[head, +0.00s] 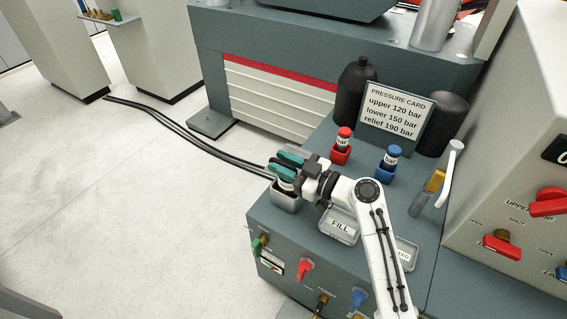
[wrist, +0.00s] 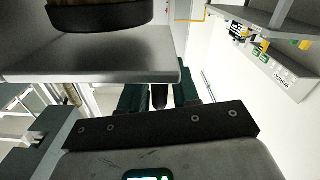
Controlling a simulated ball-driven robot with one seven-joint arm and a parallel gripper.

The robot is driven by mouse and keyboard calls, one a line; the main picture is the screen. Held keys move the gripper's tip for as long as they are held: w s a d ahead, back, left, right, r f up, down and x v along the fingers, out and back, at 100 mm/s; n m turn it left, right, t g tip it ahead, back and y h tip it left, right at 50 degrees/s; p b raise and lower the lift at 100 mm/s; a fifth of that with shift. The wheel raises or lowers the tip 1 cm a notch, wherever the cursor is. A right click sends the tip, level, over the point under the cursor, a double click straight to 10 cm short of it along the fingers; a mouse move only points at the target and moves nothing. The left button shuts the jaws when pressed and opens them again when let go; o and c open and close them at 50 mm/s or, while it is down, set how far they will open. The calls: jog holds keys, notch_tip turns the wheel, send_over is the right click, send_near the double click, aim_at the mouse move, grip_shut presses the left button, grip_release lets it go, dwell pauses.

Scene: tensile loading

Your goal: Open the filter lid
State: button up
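A pale item (head: 286,187) sits in the box, largely hidden by the fingers. In the wrist view the fingers (wrist: 160,97) also stand apart. A small dark piece shows between them without filling the gap. No lid is clearly marked as the filter lid. A grey lid (head: 339,226) labelled FILL lies flat. A second grey lid (head: 407,254) is mostly hidden behind my arm, its label unreadable.
Red (head: 342,147) and blue (head: 388,161) labelled pieces stand in holders behind my gripper. A pressure card (head: 396,112) stands behind them. A white lever (head: 450,172) rises at right.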

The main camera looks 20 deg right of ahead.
grip_shut()
jog(key=shift+d+r, duration=0.15)
dwell(0.4)
